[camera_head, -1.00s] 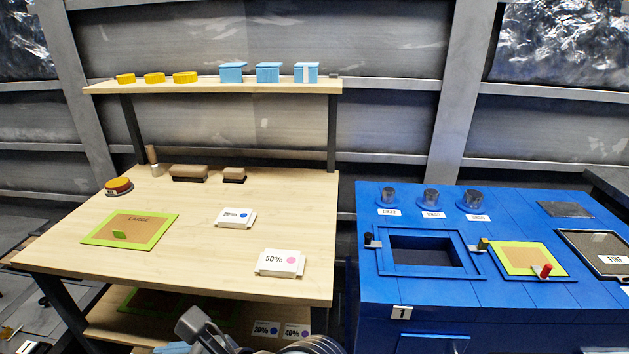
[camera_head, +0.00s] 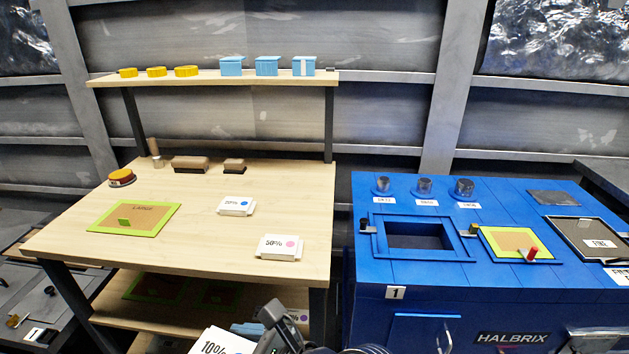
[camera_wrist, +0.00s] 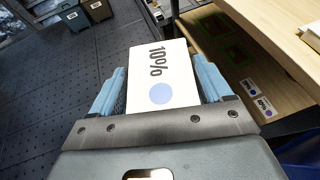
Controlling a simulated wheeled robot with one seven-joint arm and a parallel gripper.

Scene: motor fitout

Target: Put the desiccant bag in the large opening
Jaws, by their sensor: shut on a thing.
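My gripper (camera_wrist: 160,95) is shut on a white packet (camera_wrist: 160,72) marked 10% with a pale blue dot. The packet sits between the two blue fingers. In the head view the packet (camera_head: 213,341) shows at the bottom edge, low in front of the bench, partly cut off by the frame. The blue cabinet (camera_head: 385,310) on the right has a dark, uncovered rectangular opening (camera_head: 418,236) in its top. Beside it is a smaller, covered square (camera_head: 512,242) with a green border and a red handle.
A wooden bench (camera_head: 190,255) holds a green-edged tan panel (camera_head: 130,222), apparently lettered LARGE, a blue-dot packet (camera_head: 237,205) and a pink-dot 50% packet (camera_head: 280,246). A mesh panel marked FINE (camera_head: 590,236) and several knobs are on the cabinet. A gap separates bench and cabinet.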

